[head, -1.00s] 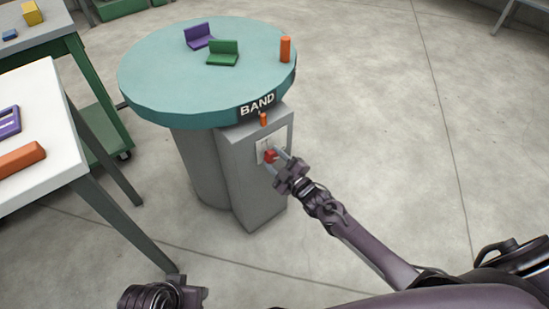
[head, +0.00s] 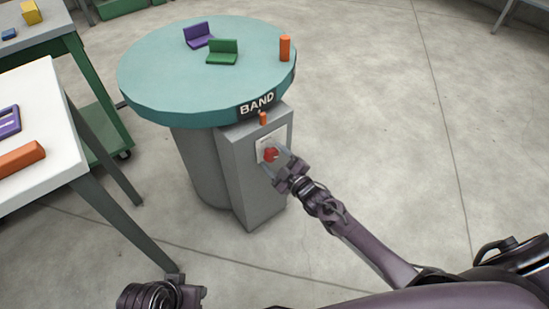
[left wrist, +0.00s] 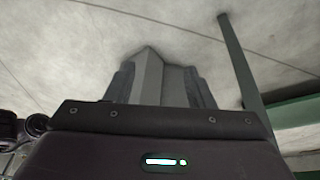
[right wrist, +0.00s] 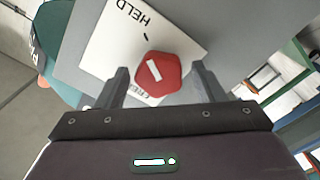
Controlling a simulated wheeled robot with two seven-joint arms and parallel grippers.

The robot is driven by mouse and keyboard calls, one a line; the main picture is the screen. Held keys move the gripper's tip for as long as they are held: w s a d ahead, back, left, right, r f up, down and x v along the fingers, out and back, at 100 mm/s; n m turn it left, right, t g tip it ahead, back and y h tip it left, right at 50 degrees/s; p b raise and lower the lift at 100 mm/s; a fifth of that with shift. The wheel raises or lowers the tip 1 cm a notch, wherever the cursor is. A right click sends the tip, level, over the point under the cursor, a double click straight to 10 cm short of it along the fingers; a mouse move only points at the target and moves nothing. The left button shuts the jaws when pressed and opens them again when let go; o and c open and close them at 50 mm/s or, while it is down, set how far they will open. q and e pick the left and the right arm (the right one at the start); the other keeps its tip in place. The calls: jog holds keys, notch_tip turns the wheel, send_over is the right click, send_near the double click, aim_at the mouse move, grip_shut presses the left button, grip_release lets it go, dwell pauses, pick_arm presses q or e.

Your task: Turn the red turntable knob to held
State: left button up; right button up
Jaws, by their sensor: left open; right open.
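The red knob (head: 270,154) sits on a white plate on the front of the grey turntable pedestal. In the right wrist view the knob (right wrist: 170,82) bears a white pointer line slanting from upper left to lower right. The plate (right wrist: 100,52) has the word HELD at its top and a small black tick between that word and the knob. Another word below the knob is partly hidden. My right gripper (right wrist: 160,70) is open, with one finger on each side of the knob; contact cannot be told. My left gripper (left wrist: 160,85) is open and empty, away from the knob.
The teal turntable (head: 160,75) carries a purple piece (head: 198,36), a green piece (head: 222,55) and an orange cylinder (head: 285,48). A small orange peg (head: 263,118) stands above the plate. A white table (head: 45,115) is at left. Floor at right is clear.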

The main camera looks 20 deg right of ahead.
pick_arm(q)
jog(key=shift+s+a+r+g+y+p, duration=0.15)
jog(key=shift+s+a+g+p, duration=0.15)
jog(key=shift+a+p, duration=0.15)
jog(key=shift+s+a+r+g+y+p, duration=0.15)
jog(key=shift+a+g+p, duration=0.15)
jog(key=shift+a+p, duration=0.15)
pick_arm(e)
jog(key=v, duration=0.7)
jog(key=shift+s, duration=0.35)
pick_arm(q)
jog(key=shift+a, duration=0.1)
